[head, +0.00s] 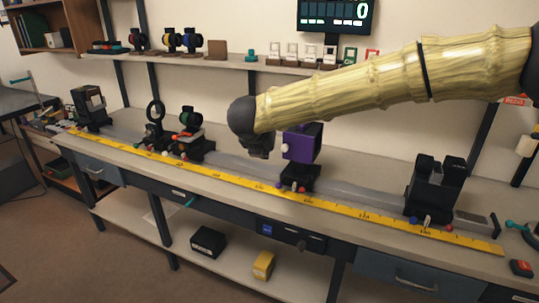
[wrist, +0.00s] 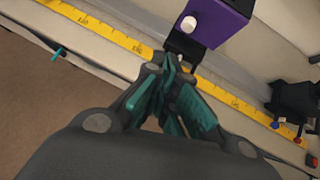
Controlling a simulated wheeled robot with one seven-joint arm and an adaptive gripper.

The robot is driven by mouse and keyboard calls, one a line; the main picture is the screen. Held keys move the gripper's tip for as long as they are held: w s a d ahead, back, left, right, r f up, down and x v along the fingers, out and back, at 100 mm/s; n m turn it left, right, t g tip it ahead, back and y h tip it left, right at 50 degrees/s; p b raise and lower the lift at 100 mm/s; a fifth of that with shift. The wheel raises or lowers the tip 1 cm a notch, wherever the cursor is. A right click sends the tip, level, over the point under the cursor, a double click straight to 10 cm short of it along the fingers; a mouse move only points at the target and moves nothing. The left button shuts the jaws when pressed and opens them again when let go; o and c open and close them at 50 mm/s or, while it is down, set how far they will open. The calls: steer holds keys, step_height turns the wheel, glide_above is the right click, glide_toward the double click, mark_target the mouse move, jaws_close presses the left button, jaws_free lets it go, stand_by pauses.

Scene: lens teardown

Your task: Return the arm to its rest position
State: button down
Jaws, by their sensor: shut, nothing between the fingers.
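My arm (head: 345,88), yellowish and ribbed, reaches in from the right in the head view, over the bench. It ends in a dark wrist joint (head: 242,115) beside a purple block on a black mount (head: 302,144). My gripper (wrist: 172,68) shows in the wrist view with its teal-lined fingers together and nothing between them. The fingertips appear just in front of the purple block (wrist: 218,22) and its black mount; I cannot tell whether they touch. The fingers are not clearly visible in the head view.
A yellow ruler (head: 210,171) runs along the bench front. A black twin-post mount (head: 434,188) stands right. A wall shelf (head: 225,62) holds several small parts behind my arm.

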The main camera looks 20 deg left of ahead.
steer(key=shift+s+r, duration=0.2)
steer(key=shift+s, duration=0.05)
steer(key=d+f+n, duration=0.4)
steer(key=d+f, duration=0.1)
steer(key=f, duration=0.4)
steer(key=d+f+n, duration=0.4)
steer(key=d+f, duration=0.1)
steer(key=f, duration=0.5)
steer(key=s+d+f+n+g+p, duration=0.1)
steer(key=s+d+f+n, duration=0.2)
steer(key=d+f, duration=0.25)
steer(key=s+d+f+n+h, duration=0.1)
steer(key=s+d+f+n, duration=0.1)
steer(key=d+f+n, duration=0.3)
steer(key=s+d+f+n+g+p, duration=0.1)
steer(key=s+d+f, duration=0.25)
steer(key=f, duration=0.35)
steer(key=s+d+f+n+g, duration=0.3)
steer(key=s+d+f+n, duration=0.7)
steer(key=s+d, duration=0.5)
steer(key=s+d+f+n+g, duration=0.1)
steer(key=s+d+n+g, duration=0.1)
steer(key=s+d, duration=0.4)
steer(key=s+d+f+n+g+p, duration=0.1)
steer(key=s+d+n, duration=0.3)
steer(key=s, duration=0.9)
steer(key=d+f, duration=0.1)
steer(key=d, duration=0.2)
steer(key=shift+g+h, duration=0.4)
steer(key=shift+a, duration=0.1)
